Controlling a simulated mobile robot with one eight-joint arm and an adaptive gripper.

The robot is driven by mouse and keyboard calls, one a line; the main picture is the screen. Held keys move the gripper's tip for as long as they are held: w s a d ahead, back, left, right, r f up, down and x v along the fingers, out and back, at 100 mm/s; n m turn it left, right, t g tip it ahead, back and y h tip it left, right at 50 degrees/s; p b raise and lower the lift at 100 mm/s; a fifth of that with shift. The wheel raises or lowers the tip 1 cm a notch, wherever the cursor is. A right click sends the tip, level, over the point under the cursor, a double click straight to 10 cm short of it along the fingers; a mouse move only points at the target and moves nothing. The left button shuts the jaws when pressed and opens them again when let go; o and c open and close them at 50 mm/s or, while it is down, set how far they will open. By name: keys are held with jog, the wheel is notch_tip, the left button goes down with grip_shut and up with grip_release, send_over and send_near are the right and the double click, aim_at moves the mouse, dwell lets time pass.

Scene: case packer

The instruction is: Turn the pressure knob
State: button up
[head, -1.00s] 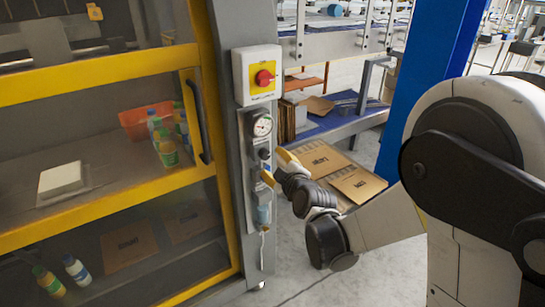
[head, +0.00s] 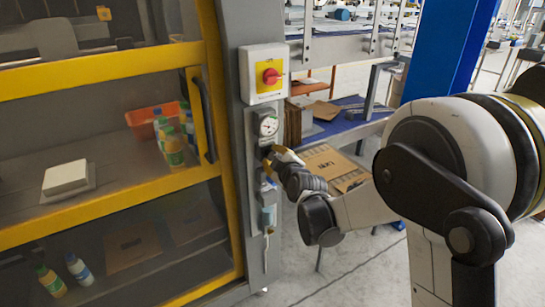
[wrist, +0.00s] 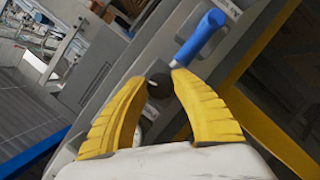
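The pressure knob is a small dark round knob (wrist: 159,86) in the wrist view, on the grey panel. In the head view the knob (head: 265,152) is just below the white pressure gauge (head: 268,126), partly hidden by my gripper. My gripper (head: 270,160) has yellow fingers and reaches the panel from the right. In the wrist view my gripper (wrist: 158,77) is open, with its fingertips on either side of the knob. A gap seems to show beside the knob; I cannot tell whether a finger touches it.
A blue-and-clear filter bowl (head: 267,205) hangs just below the knob. A red switch on a yellow plate (head: 270,77) is above the gauge. The yellow-framed door with its dark handle (head: 204,119) is to the left. Flat cardboard (head: 331,165) lies behind my wrist.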

dwell(0.4)
jog(key=m+g+y+p, duration=0.1)
jog(key=m, duration=0.2)
jog(key=m+g+y, duration=0.1)
jog(key=m, duration=0.2)
jog(key=shift+y+p, duration=0.3)
jog(key=shift+p, duration=0.1)
jog(key=m+g+y, duration=0.1)
jog(key=m+y, duration=0.1)
jog(key=m, duration=0.2)
jog(key=shift+m+g+y+b, duration=0.5)
jog(key=shift+m+y, duration=0.4)
jog(key=shift+m, duration=0.5)
jog(key=o, duration=1.2)
jog(key=shift+a, duration=0.15)
